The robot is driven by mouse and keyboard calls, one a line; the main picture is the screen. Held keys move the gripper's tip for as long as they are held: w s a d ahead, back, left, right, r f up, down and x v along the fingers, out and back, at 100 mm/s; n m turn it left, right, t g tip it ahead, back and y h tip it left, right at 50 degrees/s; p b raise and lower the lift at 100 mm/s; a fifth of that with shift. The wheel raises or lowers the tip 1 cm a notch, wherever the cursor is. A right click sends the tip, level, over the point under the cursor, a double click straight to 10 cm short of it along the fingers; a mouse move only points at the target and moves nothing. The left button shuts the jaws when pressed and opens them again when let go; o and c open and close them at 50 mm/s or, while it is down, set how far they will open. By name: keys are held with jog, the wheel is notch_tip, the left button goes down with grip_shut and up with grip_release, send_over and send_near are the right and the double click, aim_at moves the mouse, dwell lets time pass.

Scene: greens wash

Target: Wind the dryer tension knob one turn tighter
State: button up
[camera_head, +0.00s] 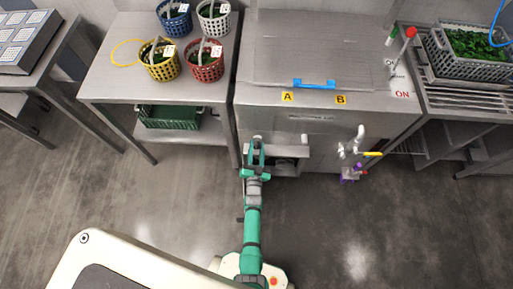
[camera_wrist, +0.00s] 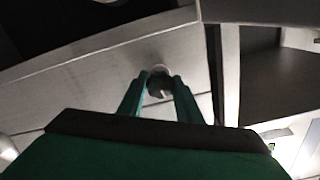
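In the head view my gripper (camera_head: 256,146) is at the lower left front of the steel machine (camera_head: 270,122), and my fingers partly hide that spot.
Left of the machine, a steel table (camera_head: 120,82) holds several baskets. Yellow A (camera_head: 287,97) and B (camera_head: 340,99) labels and a blue handle (camera_head: 314,84) are on the machine. Pipes with a yellow lever (camera_head: 373,154) stick out right of my gripper. The floor nearby is clear.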

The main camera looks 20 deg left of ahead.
jog(key=o, duration=0.4)
jog(key=shift+r, duration=0.1)
jog(key=shift+r, duration=0.55)
jog(key=s+d+r, duration=0.4)
jog(key=s+r, duration=0.7)
jog(key=s, duration=0.2)
jog(key=shift+s+r, duration=0.25)
jog(key=shift+r, duration=0.15)
